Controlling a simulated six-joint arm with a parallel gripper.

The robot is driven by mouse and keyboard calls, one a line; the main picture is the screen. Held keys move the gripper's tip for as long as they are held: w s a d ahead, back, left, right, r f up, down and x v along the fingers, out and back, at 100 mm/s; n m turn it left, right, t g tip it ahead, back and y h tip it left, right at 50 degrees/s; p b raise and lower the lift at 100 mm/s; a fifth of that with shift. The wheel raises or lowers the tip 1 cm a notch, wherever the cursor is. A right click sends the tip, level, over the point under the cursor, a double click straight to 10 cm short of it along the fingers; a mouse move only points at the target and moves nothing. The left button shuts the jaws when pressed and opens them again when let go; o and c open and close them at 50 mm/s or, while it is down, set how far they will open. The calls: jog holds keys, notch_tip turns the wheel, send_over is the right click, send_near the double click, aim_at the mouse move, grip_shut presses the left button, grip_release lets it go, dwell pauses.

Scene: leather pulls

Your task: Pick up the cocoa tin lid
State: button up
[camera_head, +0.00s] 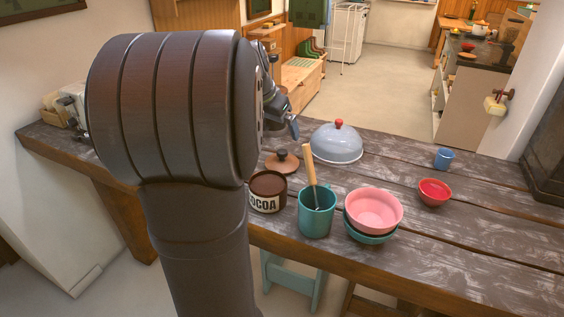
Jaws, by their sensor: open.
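The cocoa tin lid (283,165) is a flat brown disc with a dark round knob. It lies on the table just behind the open cocoa tin (266,203), which has a pale label reading COCOA and a dark brown inside. My gripper (294,128) shows only in part past the right side of my arm. It appears behind and above the lid, apart from it, and is open. Most of my wrist is hidden by my arm, and the fingertips are hard to make out.
A teal mug (316,222) holding a wooden-handled utensil (310,165) stands right of the tin. A pink bowl (374,210) sits in a teal bowl (370,238). A grey dome (336,146) with a red knob, a red bowl (434,193) and a blue cup (443,158) stand farther right.

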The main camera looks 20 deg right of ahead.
aim_at(282, 151)
jog(key=x, duration=1)
jog(key=a+x, duration=0.1)
jog(key=x, duration=0.1)
jog(key=shift+f, duration=0.3)
jog(key=shift+w+d+f, duration=0.15)
jog(key=shift+d+f, duration=0.1)
jog(key=shift+f, duration=0.15)
jog(key=c, duration=0.7)
